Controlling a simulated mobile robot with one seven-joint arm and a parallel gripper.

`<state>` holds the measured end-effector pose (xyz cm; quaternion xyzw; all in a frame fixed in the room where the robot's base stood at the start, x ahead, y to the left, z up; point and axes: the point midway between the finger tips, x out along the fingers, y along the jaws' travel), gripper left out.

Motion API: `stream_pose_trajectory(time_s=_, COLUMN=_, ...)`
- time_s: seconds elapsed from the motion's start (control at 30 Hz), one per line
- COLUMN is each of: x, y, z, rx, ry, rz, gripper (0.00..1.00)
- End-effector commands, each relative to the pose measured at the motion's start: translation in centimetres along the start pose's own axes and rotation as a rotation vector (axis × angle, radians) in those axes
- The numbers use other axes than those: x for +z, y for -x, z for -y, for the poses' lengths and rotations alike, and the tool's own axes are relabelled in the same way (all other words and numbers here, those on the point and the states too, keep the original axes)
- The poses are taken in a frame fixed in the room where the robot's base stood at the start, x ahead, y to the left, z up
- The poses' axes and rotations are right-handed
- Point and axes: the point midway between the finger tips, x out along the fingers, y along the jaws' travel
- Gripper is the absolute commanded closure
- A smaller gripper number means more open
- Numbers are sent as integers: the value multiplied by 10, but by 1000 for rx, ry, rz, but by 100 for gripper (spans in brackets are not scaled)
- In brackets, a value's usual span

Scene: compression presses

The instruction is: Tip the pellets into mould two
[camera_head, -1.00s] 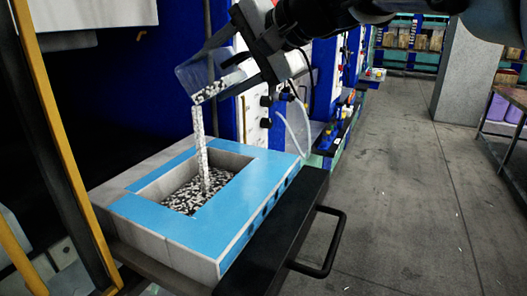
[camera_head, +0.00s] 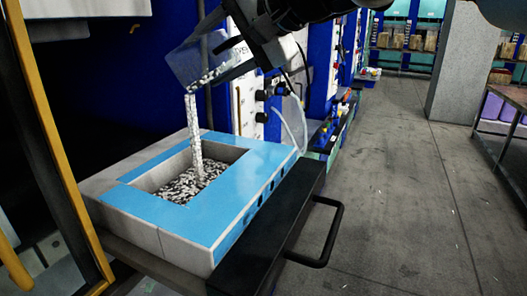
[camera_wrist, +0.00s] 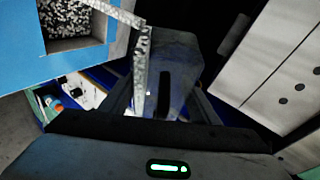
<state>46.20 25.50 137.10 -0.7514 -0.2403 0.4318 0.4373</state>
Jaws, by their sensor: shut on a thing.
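My gripper (camera_head: 232,62) is shut on a clear, bluish container (camera_head: 188,66), held tilted above the mould. Black and white pellets (camera_head: 207,76) lie along its lowered side and pour from its lip in a narrow stream (camera_head: 195,125). The stream lands inside the cavity of the blue-topped grey mould (camera_head: 228,215), where a bed of pellets (camera_head: 190,184) covers the floor below the rim. In the wrist view the container (camera_wrist: 165,60) lies ahead of my gripper, with the mould (camera_wrist: 20,40) at upper left. No number is readable on the mould.
A black drawer-like slab with a handle (camera_head: 325,245) lies right of the mould. A yellow frame post (camera_head: 50,130) stands at left. Blue machine panels stand behind. The grey floor (camera_head: 400,180) at right is open, with a table (camera_head: 505,110) at the far right.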

Motion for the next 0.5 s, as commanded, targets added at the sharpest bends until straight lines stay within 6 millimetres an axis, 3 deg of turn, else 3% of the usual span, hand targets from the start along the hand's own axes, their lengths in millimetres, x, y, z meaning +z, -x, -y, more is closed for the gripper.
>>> stream_pose_trajectory(time_s=0.5, x=3, y=3, z=3, rx=-20, ry=47, rz=-28, gripper=70)
